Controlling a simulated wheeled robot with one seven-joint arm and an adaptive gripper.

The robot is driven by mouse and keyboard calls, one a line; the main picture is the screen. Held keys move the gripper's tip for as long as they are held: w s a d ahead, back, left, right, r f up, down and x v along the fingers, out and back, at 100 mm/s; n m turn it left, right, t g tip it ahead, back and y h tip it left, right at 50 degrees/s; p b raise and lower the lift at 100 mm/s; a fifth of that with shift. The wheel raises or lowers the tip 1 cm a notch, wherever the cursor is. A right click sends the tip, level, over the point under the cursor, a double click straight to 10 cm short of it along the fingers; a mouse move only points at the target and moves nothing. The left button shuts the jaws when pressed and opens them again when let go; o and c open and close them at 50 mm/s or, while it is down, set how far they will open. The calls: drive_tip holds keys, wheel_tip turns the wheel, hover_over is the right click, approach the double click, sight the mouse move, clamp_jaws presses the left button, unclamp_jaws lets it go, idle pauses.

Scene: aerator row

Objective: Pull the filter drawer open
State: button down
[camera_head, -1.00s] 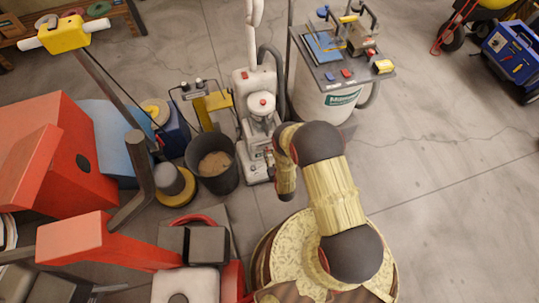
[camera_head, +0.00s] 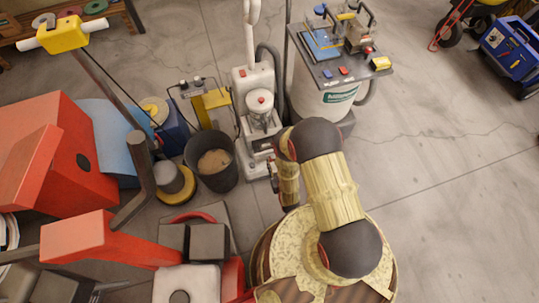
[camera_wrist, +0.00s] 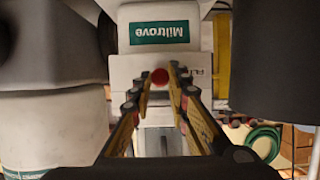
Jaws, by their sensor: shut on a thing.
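The white upright machine (camera_head: 254,80) stands in the upper middle of the head view. Its white front with a teal label (camera_wrist: 159,33) fills the top of the wrist view. A round red knob (camera_wrist: 159,77) sits on the white panel below the label, between my fingertips. My gripper (camera_wrist: 160,73) is shut on this knob, which I take to be the filter drawer's. In the head view the gripper (camera_head: 273,178) is small, low at the machine's front, and partly hidden by my arm. The drawer's edges and how far it stands out cannot be made out.
A black bucket (camera_head: 213,162) stands close left of the machine. A pale drum unit (camera_head: 322,97) with a cluttered top stands to its right. Red equipment (camera_head: 62,150) crowds the left. The floor at right (camera_head: 450,190) is clear.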

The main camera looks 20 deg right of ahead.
drive_tip(key=shift+s, duration=1)
drive_tip(key=c, duration=1.7)
unclamp_jaws()
drive_tip(key=shift+r, duration=5)
